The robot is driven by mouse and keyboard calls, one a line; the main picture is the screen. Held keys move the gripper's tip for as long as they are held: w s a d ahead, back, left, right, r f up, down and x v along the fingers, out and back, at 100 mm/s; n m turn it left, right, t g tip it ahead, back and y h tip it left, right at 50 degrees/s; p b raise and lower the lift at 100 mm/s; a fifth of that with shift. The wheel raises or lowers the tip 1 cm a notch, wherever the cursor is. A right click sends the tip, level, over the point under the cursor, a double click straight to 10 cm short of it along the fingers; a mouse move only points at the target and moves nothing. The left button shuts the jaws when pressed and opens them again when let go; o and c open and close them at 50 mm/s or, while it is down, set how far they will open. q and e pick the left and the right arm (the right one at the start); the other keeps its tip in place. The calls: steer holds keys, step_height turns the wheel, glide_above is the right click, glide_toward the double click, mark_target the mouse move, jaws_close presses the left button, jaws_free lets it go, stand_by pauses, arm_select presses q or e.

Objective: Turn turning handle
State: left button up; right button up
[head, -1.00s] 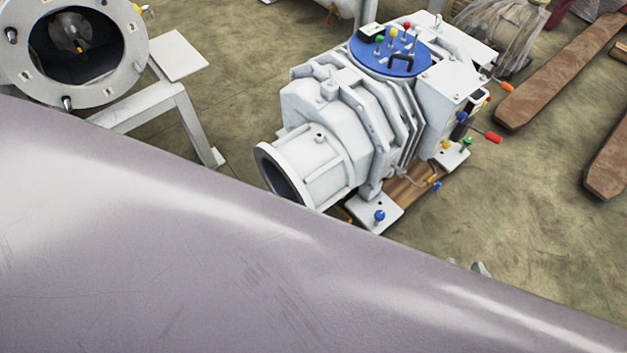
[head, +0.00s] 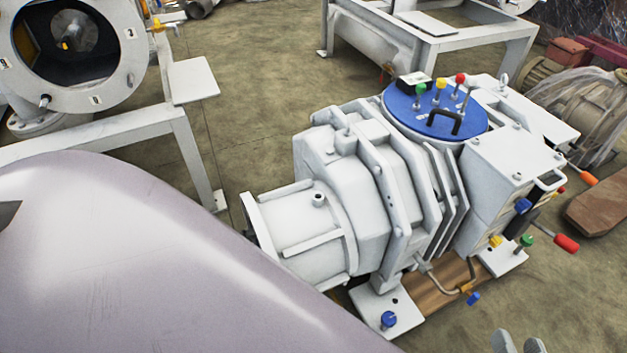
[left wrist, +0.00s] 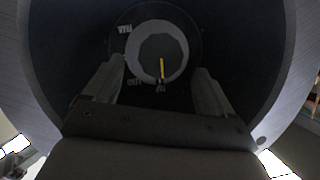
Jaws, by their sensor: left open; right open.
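A black U-shaped handle (head: 444,123) stands on the blue round plate (head: 410,112) on top of the white pump, beside several coloured knobs. I cannot tell whether this is the turning handle. In the left wrist view, a round grey dial (left wrist: 150,62) with a yellow bar (left wrist: 162,68) and small lettering around it lies in a dark recess. My left gripper (left wrist: 162,78) is open, with its fingers either side of the dial and nothing between them. My right gripper (head: 518,340) is open and empty at the bottom edge, low before the pump.
A large smooth grey curved body (head: 170,265) fills the lower left. The white pump (head: 360,190) has red (head: 566,243) and orange (head: 587,178) levers on its right. A flanged opening (head: 75,45) on a white frame stands at upper left.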

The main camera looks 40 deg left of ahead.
arm_select(q)
steer(key=b+x, duration=0.3)
steer(key=x, duration=0.3)
steer(key=shift+w+f, duration=0.25)
steer(key=shift+w+d+f+b, duration=0.1)
steer(key=shift+w+d+b, duration=0.15)
steer(key=shift+w+b, duration=0.15)
arm_select(e)
steer(key=shift+s+d+r+n+t+h, duration=0.15)
steer(key=shift+d+n+t+h, duration=0.15)
steer(key=shift+d+n+t, duration=0.5)
steer(key=shift+d, duration=0.3)
arm_select(q)
steer(key=c, duration=1)
steer(key=shift+o, duration=0.2)
